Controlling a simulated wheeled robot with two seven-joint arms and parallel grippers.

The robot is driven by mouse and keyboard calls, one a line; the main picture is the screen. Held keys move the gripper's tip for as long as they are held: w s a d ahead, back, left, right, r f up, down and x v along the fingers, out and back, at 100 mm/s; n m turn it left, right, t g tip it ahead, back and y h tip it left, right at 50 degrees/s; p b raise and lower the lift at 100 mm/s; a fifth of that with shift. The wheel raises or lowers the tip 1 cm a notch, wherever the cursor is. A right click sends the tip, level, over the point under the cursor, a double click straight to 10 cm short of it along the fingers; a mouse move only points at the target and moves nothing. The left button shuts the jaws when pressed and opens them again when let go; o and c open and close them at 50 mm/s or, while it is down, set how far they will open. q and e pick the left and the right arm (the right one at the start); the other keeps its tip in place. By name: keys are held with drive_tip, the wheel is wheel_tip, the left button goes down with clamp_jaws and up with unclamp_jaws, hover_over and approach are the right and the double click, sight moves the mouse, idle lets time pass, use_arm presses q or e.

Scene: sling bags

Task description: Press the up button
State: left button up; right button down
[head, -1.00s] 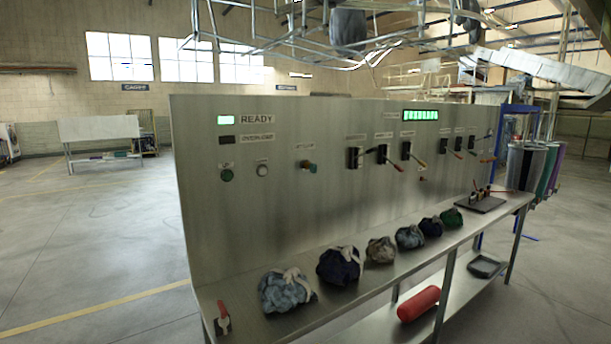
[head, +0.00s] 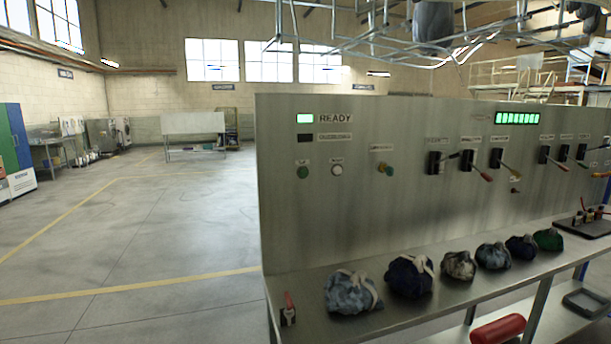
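A steel control panel (head: 400,225) stands upright behind a work shelf in the head view. A green round button (head: 302,172) sits at its left side under a small label that seems to read UP. A white round button (head: 337,170) is just right of it, under a label too small to read. A knob (head: 384,169) is further right. Neither of my grippers is in view.
Several tied cloth bundles (head: 353,292) line the shelf. A small red-handled switch (head: 288,310) is at its left end. Several levers (head: 480,172) project from the panel. A red cylinder (head: 497,329) lies below. Open floor (head: 160,270) extends left of the panel.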

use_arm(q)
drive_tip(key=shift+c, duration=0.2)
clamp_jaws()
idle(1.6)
